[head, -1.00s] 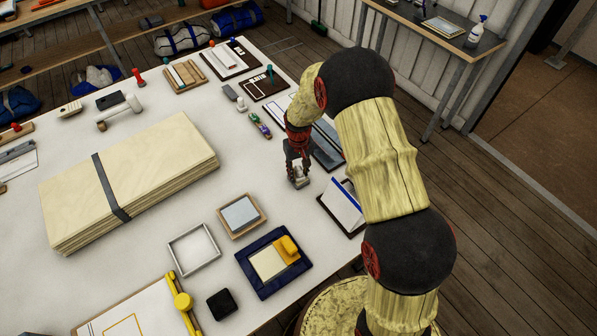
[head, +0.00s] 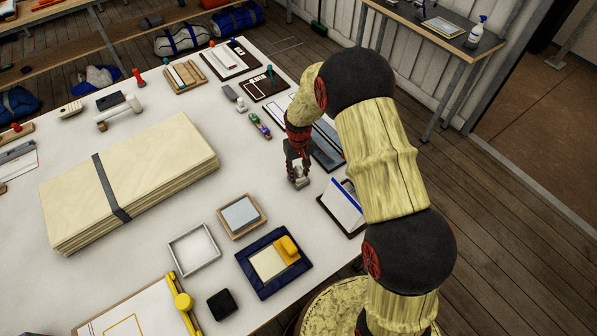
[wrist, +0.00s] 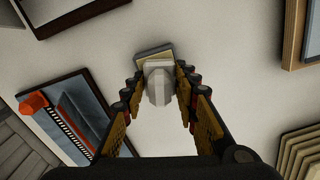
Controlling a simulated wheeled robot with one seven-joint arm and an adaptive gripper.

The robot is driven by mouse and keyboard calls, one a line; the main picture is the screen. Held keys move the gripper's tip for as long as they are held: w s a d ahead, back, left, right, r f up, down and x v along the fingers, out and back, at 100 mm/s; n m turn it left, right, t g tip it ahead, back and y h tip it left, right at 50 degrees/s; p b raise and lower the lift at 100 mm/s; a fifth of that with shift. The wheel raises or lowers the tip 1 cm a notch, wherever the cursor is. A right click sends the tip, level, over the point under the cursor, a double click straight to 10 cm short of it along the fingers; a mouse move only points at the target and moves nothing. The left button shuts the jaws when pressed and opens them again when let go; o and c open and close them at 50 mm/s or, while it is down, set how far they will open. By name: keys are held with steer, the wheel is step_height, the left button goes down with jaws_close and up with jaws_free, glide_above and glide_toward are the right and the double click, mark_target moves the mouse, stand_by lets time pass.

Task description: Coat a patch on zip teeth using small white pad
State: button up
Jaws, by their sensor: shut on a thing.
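My gripper (head: 298,172) points down over the white table and is shut on the small white pad (head: 300,182). In the wrist view the pad's pale rounded grip (wrist: 159,82) sits between the fingers (wrist: 160,98), with a flat tan-edged base beyond it. The pad is at or just above the bare tabletop; I cannot tell if it touches. The zip board (head: 326,150) lies beside the gripper, partly hidden by my arm in the head view. In the wrist view the zip teeth (wrist: 77,128) run diagonally at the left, with a red-orange pull (wrist: 32,104) at one end.
A board with a blue-striped white sheet (head: 344,204) lies nearer the table edge. A wooden-framed tray (head: 241,215), a white empty frame (head: 194,249) and a navy tray with a yellow block (head: 273,262) stand nearby. A strapped plywood stack (head: 160,165) fills the left.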

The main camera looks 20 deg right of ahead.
mark_target(299, 168)
steer(key=shift+r+p, duration=1.75)
steer(key=shift+r, duration=1.6)
